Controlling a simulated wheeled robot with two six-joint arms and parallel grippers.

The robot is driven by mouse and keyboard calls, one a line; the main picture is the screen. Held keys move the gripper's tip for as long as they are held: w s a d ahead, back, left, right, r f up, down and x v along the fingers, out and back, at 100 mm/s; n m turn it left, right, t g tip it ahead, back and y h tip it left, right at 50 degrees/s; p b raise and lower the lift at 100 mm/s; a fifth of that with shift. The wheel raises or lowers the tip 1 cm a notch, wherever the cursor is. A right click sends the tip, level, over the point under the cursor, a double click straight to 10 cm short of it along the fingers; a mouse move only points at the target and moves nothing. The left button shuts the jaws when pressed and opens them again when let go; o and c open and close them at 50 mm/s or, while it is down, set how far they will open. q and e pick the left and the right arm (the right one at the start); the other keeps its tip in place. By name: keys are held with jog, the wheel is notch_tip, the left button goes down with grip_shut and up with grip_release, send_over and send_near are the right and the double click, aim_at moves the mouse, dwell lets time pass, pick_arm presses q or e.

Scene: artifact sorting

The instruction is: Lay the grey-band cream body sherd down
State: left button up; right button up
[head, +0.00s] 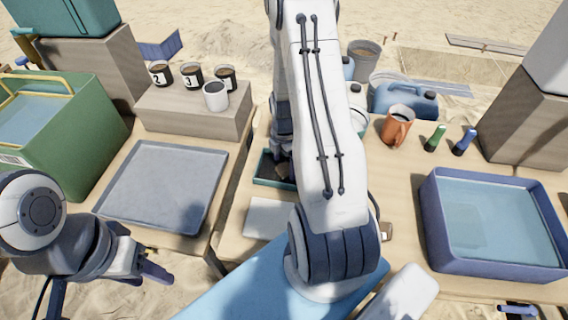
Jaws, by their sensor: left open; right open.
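My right arm crosses the middle of the head view, and its gripper (284,160) shows only in part beside the upper arm link, low over a small dark teal tray (262,181). It is open. A small brownish piece (282,170) shows in that tray below the gripper; I cannot tell whether it is the grey-band cream body sherd, and I make out no grey band. My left gripper (158,268) is open and empty, in front of the large grey tray, apart from it.
The large grey tray (162,184) is empty. Several cups stand on a wooden block (196,108) behind it. A green crate (60,140) is at left, a blue water basin (435,215) at right. A pale sheet (270,218) lies near the teal tray.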

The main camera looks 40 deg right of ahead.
aim_at(284, 169)
notch_tip(284, 169, up, 12)
jog(key=s+a+r+m, duration=0.1)
jog(key=a+r+m, duration=0.15)
jog(key=a, duration=0.65)
jog(key=a+r+m, duration=0.1)
jog(key=a+r, duration=0.3)
jog(key=a, duration=0.4)
jog(key=s+a+r+m, duration=0.2)
jog(key=s+a+m, duration=0.1)
jog(key=s+a, duration=0.4)
jog(key=s+a+r+m+y, duration=0.1)
jog(key=s+a+r+m, duration=0.2)
jog(key=s+a, duration=0.4)
jog(key=shift+s+p, duration=0.45)
jog(key=shift+s, duration=0.5)
